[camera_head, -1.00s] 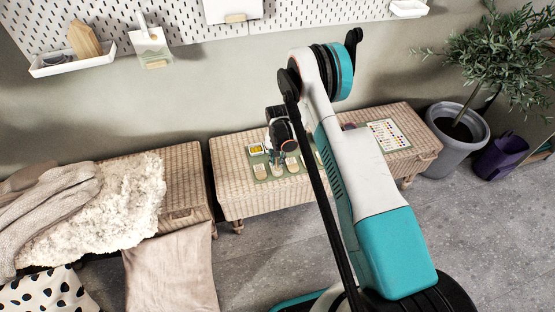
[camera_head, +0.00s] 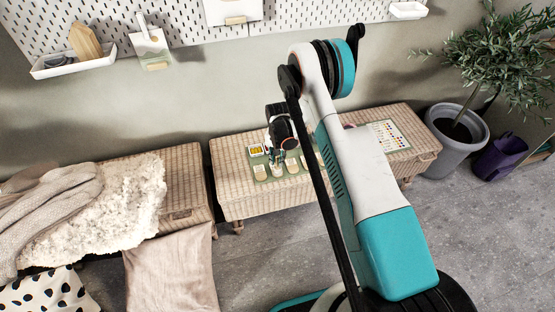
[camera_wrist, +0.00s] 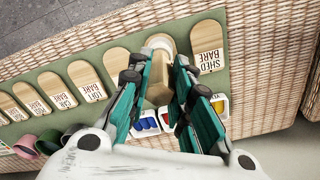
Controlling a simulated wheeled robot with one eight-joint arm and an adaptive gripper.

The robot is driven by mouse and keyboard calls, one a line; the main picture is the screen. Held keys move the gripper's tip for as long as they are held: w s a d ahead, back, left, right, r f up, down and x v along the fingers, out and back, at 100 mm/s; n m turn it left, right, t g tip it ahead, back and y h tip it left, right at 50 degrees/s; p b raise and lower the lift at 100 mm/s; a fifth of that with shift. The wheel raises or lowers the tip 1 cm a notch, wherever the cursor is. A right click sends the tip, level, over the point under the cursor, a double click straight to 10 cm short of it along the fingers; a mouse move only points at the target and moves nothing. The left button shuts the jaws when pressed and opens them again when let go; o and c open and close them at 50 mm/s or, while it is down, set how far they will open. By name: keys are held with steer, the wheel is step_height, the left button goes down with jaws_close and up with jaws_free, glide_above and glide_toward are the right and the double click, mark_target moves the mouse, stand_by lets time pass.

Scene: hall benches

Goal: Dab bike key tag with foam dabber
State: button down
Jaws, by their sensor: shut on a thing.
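My gripper (camera_wrist: 159,70) is shut on a beige block-like piece, apparently the foam dabber (camera_wrist: 157,88); its lower end is hard to make out. In the head view my gripper (camera_head: 276,153) hangs low over the left part of the right bench. Below it a row of pale wooden tags lies on a green mat (camera_wrist: 225,20). One tag reads SHED BARE (camera_wrist: 208,46), another LOFT BARE (camera_wrist: 86,79). A wooden tag (camera_wrist: 117,62) left of the fingers shows no readable name. A round pale thing (camera_wrist: 160,42) lies just beyond the fingertips. I cannot read which tag is the bike tag.
Paint wells, one blue (camera_wrist: 147,124), sit close by my fingers, partly hidden. Pink and green cups (camera_wrist: 35,143) stand at lower left. A colour chart (camera_head: 388,135) lies on the right part of the wicker bench (camera_head: 240,203). A throw-covered bench stands left.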

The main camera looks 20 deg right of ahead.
steer(key=shift+r+p, duration=0.8)
steer(key=shift+r, duration=1.8)
steer(key=d+b, duration=0.2)
steer(key=d, duration=1.1)
